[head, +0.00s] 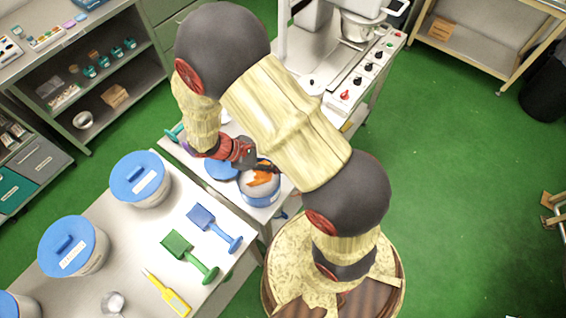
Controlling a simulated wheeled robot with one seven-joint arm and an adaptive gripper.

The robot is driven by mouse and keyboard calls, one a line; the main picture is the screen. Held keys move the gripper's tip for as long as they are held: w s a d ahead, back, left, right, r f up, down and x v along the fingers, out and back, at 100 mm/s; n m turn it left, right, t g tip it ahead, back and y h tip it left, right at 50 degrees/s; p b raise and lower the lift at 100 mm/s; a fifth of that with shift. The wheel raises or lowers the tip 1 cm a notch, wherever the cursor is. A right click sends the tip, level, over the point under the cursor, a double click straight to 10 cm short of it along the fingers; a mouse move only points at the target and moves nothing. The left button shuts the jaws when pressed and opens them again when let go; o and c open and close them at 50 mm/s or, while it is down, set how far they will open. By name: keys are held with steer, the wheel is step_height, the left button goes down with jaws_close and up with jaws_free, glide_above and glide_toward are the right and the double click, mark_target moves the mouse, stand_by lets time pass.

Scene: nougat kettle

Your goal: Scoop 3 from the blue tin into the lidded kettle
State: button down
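A round white and blue tin (259,195) stands uncovered on the side table, with something orange (262,178) at its opening; I cannot tell whether that is contents or a tool. A blue lid (221,169) lies just left of it. My gripper (247,155) is above the tin's back left rim, partly hidden by my arm. Its fingers are too small and dark to show whether they are open or hold anything. I cannot pick out the lidded kettle for certain; my arm hides part of the side table, where a teal handle-like piece (175,132) shows.
Several white tubs with blue lids (141,178) stand on the near left table. A blue scoop (213,226), a green scoop (187,255) and a yellow-handled tool (168,293) lie there. A machine with a metal bowl (361,29) stands behind my arm.

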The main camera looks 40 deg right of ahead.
steer(key=shift+f+b, duration=0.5)
steer(key=shift+f, duration=0.35)
steer(key=shift+w+a+f+b, duration=0.2)
steer(key=shift+f+b, duration=0.35)
steer(key=shift+f, duration=0.15)
step_height(320, 180, down, 7)
steer(key=s+d+t+y+b, duration=0.2)
steer(key=t+y+b, duration=0.2)
steer(key=b, duration=0.2)
steer(key=s+d+r+m+t+y+p, duration=0.1)
steer(key=s+d+r+t+y+p, duration=0.1)
steer(key=r+p, duration=0.7)
steer(key=d+y+p, duration=0.1)
steer(key=p, duration=0.2)
steer(key=shift+s+r, duration=0.2)
steer(key=shift+s, duration=0.1)
steer(key=shift+w, duration=0.1)
